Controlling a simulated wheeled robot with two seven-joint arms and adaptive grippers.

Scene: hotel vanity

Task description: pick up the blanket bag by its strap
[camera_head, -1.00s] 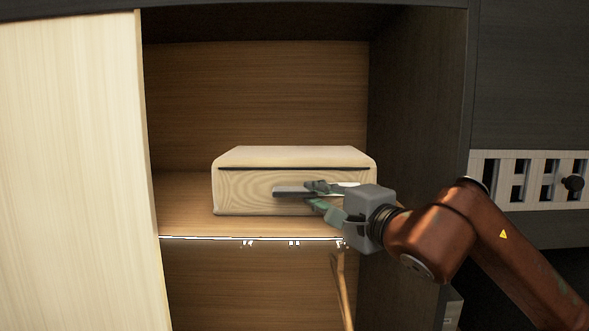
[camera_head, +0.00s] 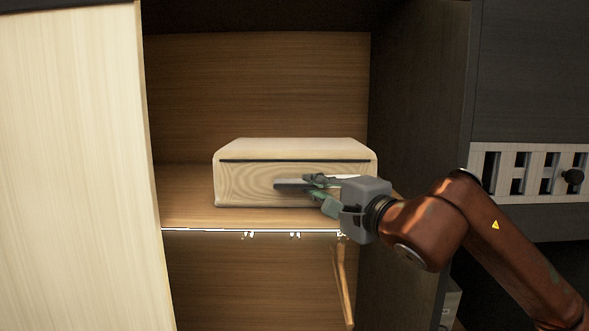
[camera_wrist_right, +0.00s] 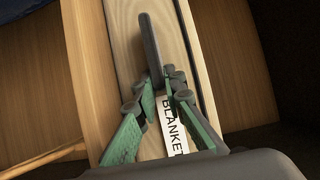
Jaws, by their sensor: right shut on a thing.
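The blanket bag (camera_head: 240,184) is a pale box-shaped bag with a wood-like front and a dark seam along its upper edge. It rests on the cabinet shelf. Its dark strap (camera_head: 292,185) sits on the front face and also shows in the right wrist view (camera_wrist_right: 150,48). A white label (camera_wrist_right: 170,120) reading "BLANKET" is on the front. My right gripper (camera_head: 322,190) is at the right part of the front face, shut on the strap; its green-padded fingers (camera_wrist_right: 160,98) meet at the strap's near end. My left gripper is not in view.
The shelf (camera_head: 185,212) has free room left of the bag. A pale door panel (camera_head: 75,170) stands at the left and a dark cabinet wall (camera_head: 420,110) at the right. A white slotted rack (camera_head: 530,158) is at the far right.

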